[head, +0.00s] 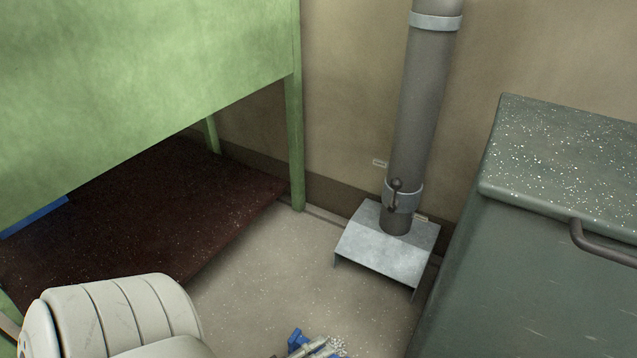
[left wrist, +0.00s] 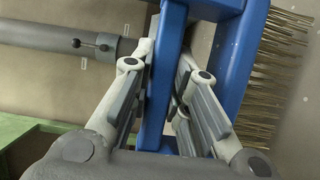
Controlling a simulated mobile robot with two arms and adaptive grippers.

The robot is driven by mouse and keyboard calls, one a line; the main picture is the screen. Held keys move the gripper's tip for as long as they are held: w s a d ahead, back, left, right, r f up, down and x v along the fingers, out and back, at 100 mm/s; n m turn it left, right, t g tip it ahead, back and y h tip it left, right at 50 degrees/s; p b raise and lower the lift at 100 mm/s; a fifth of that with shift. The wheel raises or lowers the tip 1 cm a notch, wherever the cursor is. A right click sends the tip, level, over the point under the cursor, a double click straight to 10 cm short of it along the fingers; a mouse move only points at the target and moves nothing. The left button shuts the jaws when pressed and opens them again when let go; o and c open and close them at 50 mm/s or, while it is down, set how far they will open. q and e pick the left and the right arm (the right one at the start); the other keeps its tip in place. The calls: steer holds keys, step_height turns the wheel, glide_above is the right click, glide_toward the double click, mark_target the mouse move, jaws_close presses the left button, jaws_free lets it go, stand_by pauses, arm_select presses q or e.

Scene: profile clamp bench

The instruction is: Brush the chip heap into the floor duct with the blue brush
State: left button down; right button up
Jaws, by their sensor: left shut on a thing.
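The blue brush (head: 297,338) shows at the bottom edge of the head view, partly cut off. My left gripper (head: 316,348) is shut on its handle there. In the left wrist view the blue brush (left wrist: 234,70) has tan bristles at the right, and the left gripper's fingers (left wrist: 168,62) close on the blue handle bar. Pale chips of the chip heap (head: 337,345) lie on the floor beside the brush, partly hidden. The floor duct (head: 385,248) is a grey metal hood against the wall, beyond the brush and heap. My right gripper is not in view.
A grey pipe (head: 424,95) with a small lever (head: 395,195) rises from the duct. A green bench (head: 130,80) with a dark lower shelf (head: 150,220) stands left. A grey-green cabinet (head: 530,240) with a handle stands right. Floor (head: 290,260) between them is mostly clear.

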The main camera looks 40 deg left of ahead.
arm_select(q)
steer(key=shift+f+b, duration=0.45)
steer(key=shift+f, duration=0.1)
steer(key=shift+w+r, duration=0.1)
steer(key=shift+w+a, duration=0.1)
steer(key=shift+w, duration=0.2)
steer(key=shift+w+a, duration=0.2)
steer(key=shift+w, duration=0.6)
steer(key=shift+w+a, duration=0.2)
steer(key=shift+w, duration=0.6)
steer(key=shift+w, duration=0.1)
steer(key=shift+w+a, duration=0.25)
steer(key=shift+w, duration=0.7)
steer(key=shift+w+a, duration=0.2)
steer(key=shift+w, duration=0.75)
steer(key=shift+w+a+b, duration=0.25)
steer(key=shift+w+b, duration=0.1)
steer(key=shift+w, duration=0.65)
steer(key=shift+w+a+b, duration=0.25)
steer(key=shift+w+b, duration=0.05)
steer(key=shift+w, duration=0.7)
